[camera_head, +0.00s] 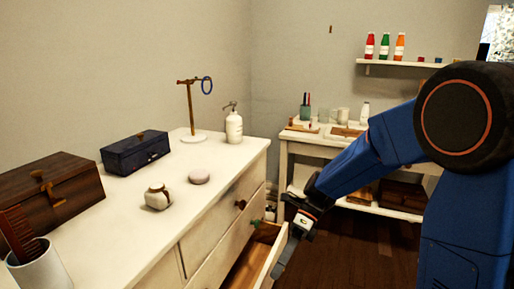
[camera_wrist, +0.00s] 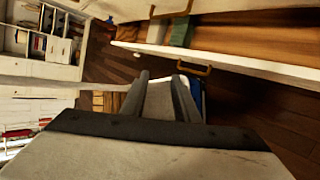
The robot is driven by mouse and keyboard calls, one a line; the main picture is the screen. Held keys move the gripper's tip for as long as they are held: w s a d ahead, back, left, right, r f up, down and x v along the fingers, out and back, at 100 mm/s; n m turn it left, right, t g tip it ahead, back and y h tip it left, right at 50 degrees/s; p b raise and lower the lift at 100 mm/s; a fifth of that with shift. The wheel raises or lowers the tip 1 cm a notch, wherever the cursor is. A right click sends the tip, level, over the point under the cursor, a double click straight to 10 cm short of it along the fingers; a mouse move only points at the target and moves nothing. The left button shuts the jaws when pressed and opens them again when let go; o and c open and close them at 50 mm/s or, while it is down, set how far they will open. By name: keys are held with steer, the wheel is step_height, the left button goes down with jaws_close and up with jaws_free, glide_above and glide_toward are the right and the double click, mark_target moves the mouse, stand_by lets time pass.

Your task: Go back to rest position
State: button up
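My gripper (camera_head: 280,268) hangs at the end of my blue arm, beside the front of an open drawer (camera_head: 249,262) in the white dresser. In the wrist view its two dark fingers (camera_wrist: 161,84) stand apart, with no object clearly held between them. The drawer's white front (camera_wrist: 235,66) and brass handle (camera_wrist: 182,72) show just beyond the fingertips. I cannot tell whether a finger touches the handle. A green item (camera_wrist: 181,32) and a grey item (camera_wrist: 157,31) are inside the drawer.
The white dresser (camera_head: 110,220) holds a wooden box (camera_head: 60,195), a dark blue box (camera_head: 135,152), a jar (camera_head: 158,197), a pump bottle (camera_head: 234,126) and a ring stand (camera_head: 195,138). A white side table (camera_head: 315,139) stands behind my arm. Dark floor (camera_head: 350,255) lies to the drawer's right.

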steer(key=s+d+r+n+t+h, duration=0.3)
steer(key=s+d+n+t, duration=0.3)
steer(key=d+n, duration=0.5)
steer(key=s+d+r+n+t+h, duration=0.4)
steer(key=s+d+r+n+t, duration=0.1)
steer(key=d+n, duration=0.6)
steer(key=shift+s+d+r+n+t, duration=0.3)
steer(key=shift+s+d+t, duration=0.15)
steer(key=shift+s+t, duration=0.45)
steer(key=shift+s+a, duration=0.1)
